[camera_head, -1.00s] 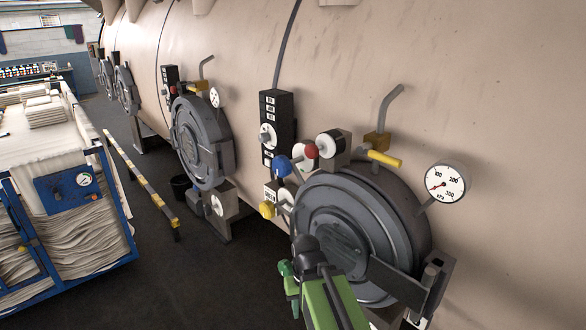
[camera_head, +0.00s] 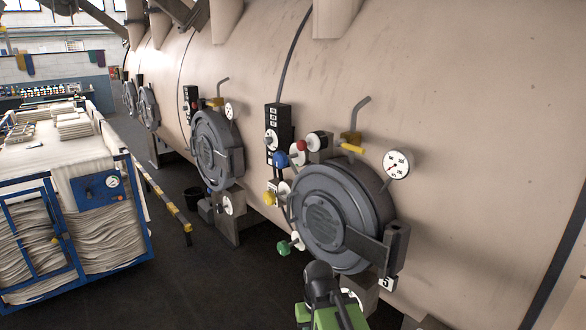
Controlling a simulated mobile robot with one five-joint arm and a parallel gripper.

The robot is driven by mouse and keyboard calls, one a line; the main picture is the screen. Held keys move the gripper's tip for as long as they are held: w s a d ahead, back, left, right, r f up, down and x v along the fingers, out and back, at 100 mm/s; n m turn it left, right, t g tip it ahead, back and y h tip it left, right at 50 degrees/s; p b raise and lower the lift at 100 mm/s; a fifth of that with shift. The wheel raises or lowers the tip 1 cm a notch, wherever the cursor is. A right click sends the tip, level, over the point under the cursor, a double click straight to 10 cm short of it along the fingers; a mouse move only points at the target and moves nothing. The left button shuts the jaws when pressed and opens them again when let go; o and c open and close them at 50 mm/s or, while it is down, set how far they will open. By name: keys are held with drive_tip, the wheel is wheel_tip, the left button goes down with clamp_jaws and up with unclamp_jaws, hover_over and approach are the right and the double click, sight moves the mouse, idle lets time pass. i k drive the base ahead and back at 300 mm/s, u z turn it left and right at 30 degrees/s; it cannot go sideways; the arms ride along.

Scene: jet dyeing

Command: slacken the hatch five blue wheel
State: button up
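The blue wheel (camera_head: 279,159) is a small round knob at the upper left of the nearest round hatch (camera_head: 333,220), beside the black switch box. My green arm rises from the bottom edge. Its dark end, where my gripper (camera_head: 320,270) is, stands in front of the hatch's lower edge, well below the blue wheel. Its fingers cannot be made out.
A pressure gauge (camera_head: 397,164) and a yellow handle (camera_head: 352,148) sit above the hatch. More hatches line the vessel further back. A blue-framed trolley (camera_head: 150,226) of cloth stands left, beside a yellow-black barrier (camera_head: 168,199). Dark floor lies clear between trolley and vessel.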

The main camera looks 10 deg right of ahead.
sight(280, 159)
drive_tip(key=u, duration=0.15)
drive_tip(key=i, duration=0.9)
drive_tip(key=u, duration=1.85)
drive_tip(key=i, duration=0.75)
drive_tip(key=u, duration=0.2)
drive_tip(key=k, duration=0.4)
drive_tip(key=z, duration=0.1)
